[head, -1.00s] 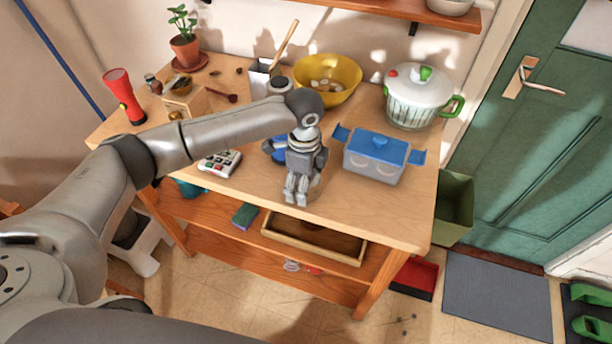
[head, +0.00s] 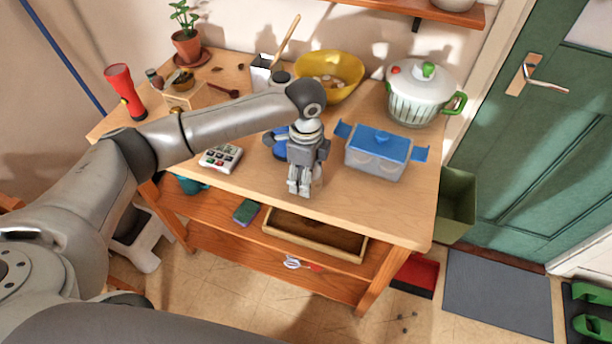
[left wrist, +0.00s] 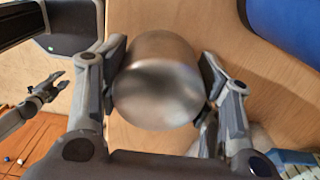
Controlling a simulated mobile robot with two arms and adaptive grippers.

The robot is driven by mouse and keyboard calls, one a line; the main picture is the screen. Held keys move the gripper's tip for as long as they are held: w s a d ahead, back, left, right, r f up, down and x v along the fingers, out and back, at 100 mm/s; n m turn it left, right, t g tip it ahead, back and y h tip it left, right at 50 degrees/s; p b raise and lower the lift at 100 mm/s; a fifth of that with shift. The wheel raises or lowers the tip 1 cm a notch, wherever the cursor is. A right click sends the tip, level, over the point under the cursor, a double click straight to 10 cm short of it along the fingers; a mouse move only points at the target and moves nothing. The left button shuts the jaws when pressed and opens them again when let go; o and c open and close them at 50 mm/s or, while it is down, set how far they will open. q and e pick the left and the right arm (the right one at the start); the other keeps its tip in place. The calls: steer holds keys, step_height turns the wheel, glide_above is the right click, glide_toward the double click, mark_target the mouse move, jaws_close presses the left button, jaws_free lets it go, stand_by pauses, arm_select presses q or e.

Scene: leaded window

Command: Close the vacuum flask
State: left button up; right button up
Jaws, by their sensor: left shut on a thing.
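My left gripper (head: 300,192) is over the front middle of the wooden table. In the left wrist view the left gripper (left wrist: 165,95) is shut on a smooth metal cylinder (left wrist: 158,85), one finger on each side. Whether this is the flask's cup or its body I cannot tell. In the head view the gripper hides it. A blue thing (head: 280,146) lies just behind and left of the gripper, partly hidden; it may be part of the flask. Blue also fills the upper right of the left wrist view (left wrist: 290,25). My right gripper (left wrist: 42,95) shows in the left wrist view, away from the table.
A blue-lidded box (head: 378,155) stands close to the right of the left gripper. A yellow bowl (head: 340,75) and a white pot (head: 415,100) stand behind. The table's front edge near the gripper is bare.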

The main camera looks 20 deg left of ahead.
arm_select(q)
step_height(320, 180, up, 2)
steer(key=shift+s+d+r+b, duration=0.15)
steer(key=shift+r+b, duration=0.1)
steer(key=shift+b, duration=0.15)
steer(key=s+d+r+b, duration=0.1)
steer(key=s+d+r, duration=0.4)
steer(key=s+r, duration=0.4)
steer(key=s, duration=0.3)
steer(key=shift+s+r+b, duration=0.25)
steer(key=shift+s+b, duration=0.1)
